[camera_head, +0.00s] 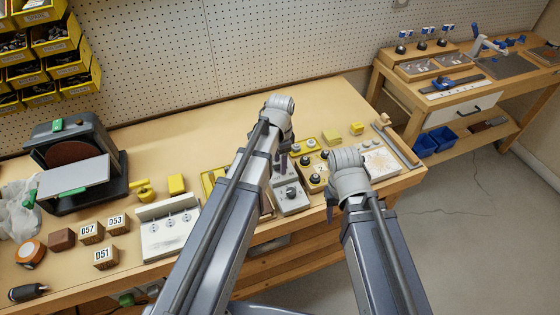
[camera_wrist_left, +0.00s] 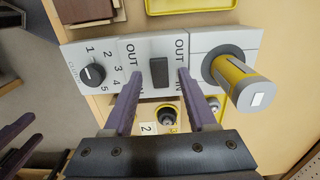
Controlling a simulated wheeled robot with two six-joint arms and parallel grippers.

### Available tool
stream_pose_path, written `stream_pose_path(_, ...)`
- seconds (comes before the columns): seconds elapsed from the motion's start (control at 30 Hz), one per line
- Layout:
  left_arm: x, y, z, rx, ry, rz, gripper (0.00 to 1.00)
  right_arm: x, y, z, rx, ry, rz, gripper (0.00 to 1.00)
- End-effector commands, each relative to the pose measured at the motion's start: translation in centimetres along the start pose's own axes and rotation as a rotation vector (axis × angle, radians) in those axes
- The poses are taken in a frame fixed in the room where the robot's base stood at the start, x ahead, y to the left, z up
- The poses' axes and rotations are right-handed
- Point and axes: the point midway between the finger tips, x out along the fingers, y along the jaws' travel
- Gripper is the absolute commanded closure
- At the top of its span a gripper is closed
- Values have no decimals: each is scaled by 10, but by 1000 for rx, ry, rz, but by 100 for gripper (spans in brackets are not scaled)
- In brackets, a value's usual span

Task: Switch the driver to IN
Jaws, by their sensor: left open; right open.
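The grey driver panel (camera_wrist_left: 215,45) fills the top of the left wrist view. It carries a numbered black dial (camera_wrist_left: 92,74), a black switch (camera_wrist_left: 159,72) marked OUT and IN, and a grey-and-yellow cylinder (camera_wrist_left: 238,80). Which end of the switch is pressed cannot be told. My left gripper (camera_wrist_left: 160,78) is open, its two purple fingers on either side of the switch.
A white switch box (camera_head: 168,228), numbered blocks (camera_head: 91,233) and a disc sander (camera_head: 75,160) stand to the left. The bench back (camera_head: 210,135) is clear.

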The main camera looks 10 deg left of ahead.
Motion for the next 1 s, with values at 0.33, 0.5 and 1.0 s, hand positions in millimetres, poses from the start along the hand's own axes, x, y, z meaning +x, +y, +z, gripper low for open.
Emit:
stream_pose_path(0.33,-20,0,0,0,0,0,43,-20,2,1,0,0,0,50)
stream_pose_path(0.5,-42,0,0,0,0,0,43,-42,4,2,0,0,0,50)
stream_pose_path(1.0,-78,0,0,0,0,0,43,-78,8,5,0,0,0,50)
